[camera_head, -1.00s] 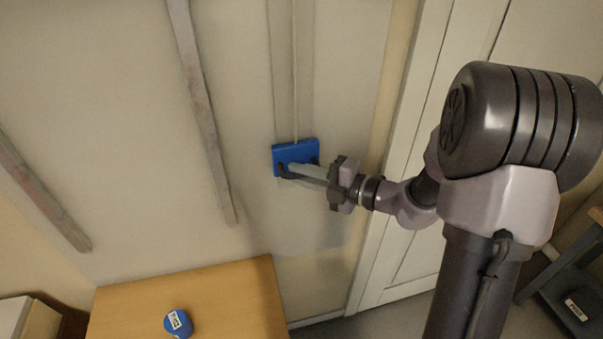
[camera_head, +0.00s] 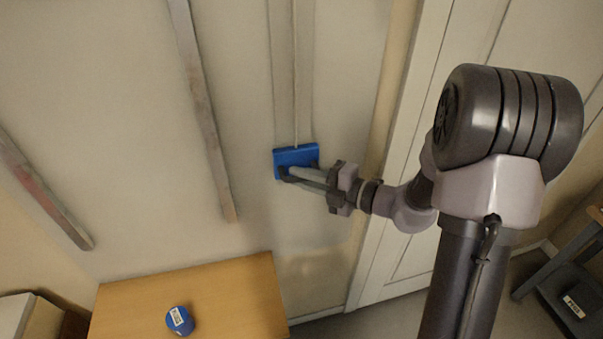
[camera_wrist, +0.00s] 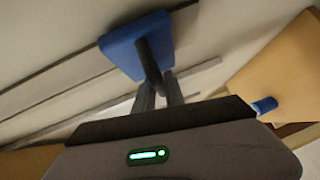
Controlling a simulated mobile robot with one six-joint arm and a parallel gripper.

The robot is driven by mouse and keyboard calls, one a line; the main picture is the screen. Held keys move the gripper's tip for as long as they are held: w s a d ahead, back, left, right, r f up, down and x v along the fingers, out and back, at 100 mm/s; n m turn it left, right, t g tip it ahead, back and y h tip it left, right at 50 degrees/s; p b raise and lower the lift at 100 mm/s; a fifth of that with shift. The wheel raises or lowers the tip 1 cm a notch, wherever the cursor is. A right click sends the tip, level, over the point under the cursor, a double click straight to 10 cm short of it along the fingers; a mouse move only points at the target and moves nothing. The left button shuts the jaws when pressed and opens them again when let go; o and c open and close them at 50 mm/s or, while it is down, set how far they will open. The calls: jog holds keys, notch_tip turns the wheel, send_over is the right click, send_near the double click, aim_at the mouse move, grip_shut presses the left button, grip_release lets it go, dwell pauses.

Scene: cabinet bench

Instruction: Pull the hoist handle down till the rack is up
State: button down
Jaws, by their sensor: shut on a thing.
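The hoist handle is a blue block (camera_head: 297,156) with a dark grip bar, at the lower end of a thin cord (camera_head: 295,70) on a pale vertical wall strip. The block also shows in the wrist view (camera_wrist: 130,45), with its dark bar (camera_wrist: 149,65) standing out toward me. My gripper (camera_head: 292,174) reaches in from the right and is shut on the bar. Its fingers also show in the wrist view (camera_wrist: 158,92), around the bar, partly hidden by my gripper body. I cannot make out the rack in either view.
A wooden table (camera_head: 235,300) stands below and left, with a blue labelled cylinder (camera_head: 180,321) on it. Two long strips (camera_head: 205,120) run down the wall at left. A white door (camera_head: 420,200) is behind my arm. A dark stand (camera_head: 570,280) is at far right.

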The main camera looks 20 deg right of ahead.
jog(key=c, duration=1.4)
grip_release()
jog(key=shift+f, duration=0.1)
jog(key=shift+s+d, duration=0.1)
jog(key=p+v, duration=0.2)
jog(key=v, duration=1.5)
jog(key=shift+p, duration=0.4)
jog(key=shift+d, duration=0.1)
